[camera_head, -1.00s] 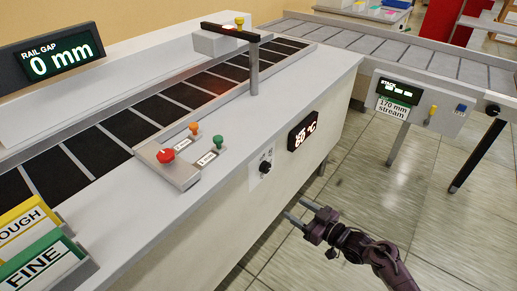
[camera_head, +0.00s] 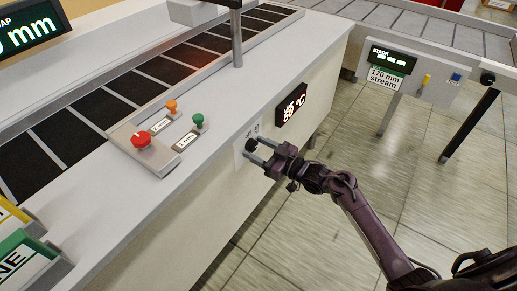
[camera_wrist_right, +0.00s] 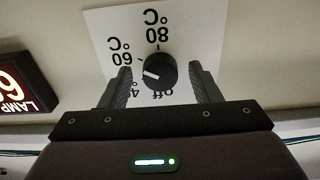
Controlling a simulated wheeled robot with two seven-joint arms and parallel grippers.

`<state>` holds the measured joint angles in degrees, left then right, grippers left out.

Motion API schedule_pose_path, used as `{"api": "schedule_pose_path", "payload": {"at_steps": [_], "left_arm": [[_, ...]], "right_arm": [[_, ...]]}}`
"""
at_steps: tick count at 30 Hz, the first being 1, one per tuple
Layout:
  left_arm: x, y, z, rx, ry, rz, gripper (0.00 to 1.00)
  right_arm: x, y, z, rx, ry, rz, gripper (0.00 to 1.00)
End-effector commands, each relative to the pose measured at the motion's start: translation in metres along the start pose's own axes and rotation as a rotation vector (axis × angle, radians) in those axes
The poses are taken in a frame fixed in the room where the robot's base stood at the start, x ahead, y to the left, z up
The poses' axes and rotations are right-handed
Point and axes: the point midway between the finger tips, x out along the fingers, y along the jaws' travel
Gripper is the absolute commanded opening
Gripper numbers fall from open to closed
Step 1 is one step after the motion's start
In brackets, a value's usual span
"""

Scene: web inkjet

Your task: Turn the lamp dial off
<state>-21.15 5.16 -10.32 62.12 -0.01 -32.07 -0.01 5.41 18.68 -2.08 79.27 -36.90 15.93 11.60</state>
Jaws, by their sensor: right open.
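The lamp dial (camera_wrist_right: 160,71) is a round black knob with a white mark, on a white label plate (camera_wrist_right: 190,35). The plate appears upside down in the right wrist view, with 80 °C, 60 °C, a partly hidden 4 and Off around the knob. The white mark points left, on the side of the 60 and the 4. In the head view the dial (camera_head: 251,145) is on the machine's front panel, partly behind my fingers. My right gripper (camera_head: 256,153) is open, with one finger on each side of the dial in the wrist view; contact cannot be told. My left gripper is not in view.
A lit lamp display (camera_head: 291,104) is on the panel right of the dial. The machine top (camera_head: 240,75) carries a red knob (camera_head: 141,140), an orange knob (camera_head: 171,106) and a green knob (camera_head: 198,121). Open floor (camera_head: 350,170) lies to the right.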

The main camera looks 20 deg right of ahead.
Motion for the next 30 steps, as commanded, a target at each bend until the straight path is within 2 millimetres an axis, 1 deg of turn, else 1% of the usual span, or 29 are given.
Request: {"api": "schedule_pose_path", "payload": {"at_steps": [6, 16, 23, 30], "left_arm": [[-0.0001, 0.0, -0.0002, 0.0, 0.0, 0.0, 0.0], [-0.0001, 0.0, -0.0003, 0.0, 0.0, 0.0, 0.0], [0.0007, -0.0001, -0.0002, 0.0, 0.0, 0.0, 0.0], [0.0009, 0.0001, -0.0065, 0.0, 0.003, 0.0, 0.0]], "right_arm": [[0.0004, -0.0001, 0.0, 0.0, 0.0, 0.0, 0.57], [0.0001, -0.0001, 0.0001, 0.0, 0.0, 0.0, 0.14], [0.0, 0.0, 0.0005, -0.017, -0.001, 0.0, 0.13], [-0.0002, 0.0002, 0.001, -0.121, 0.0, -0.001, 0.13]]}}
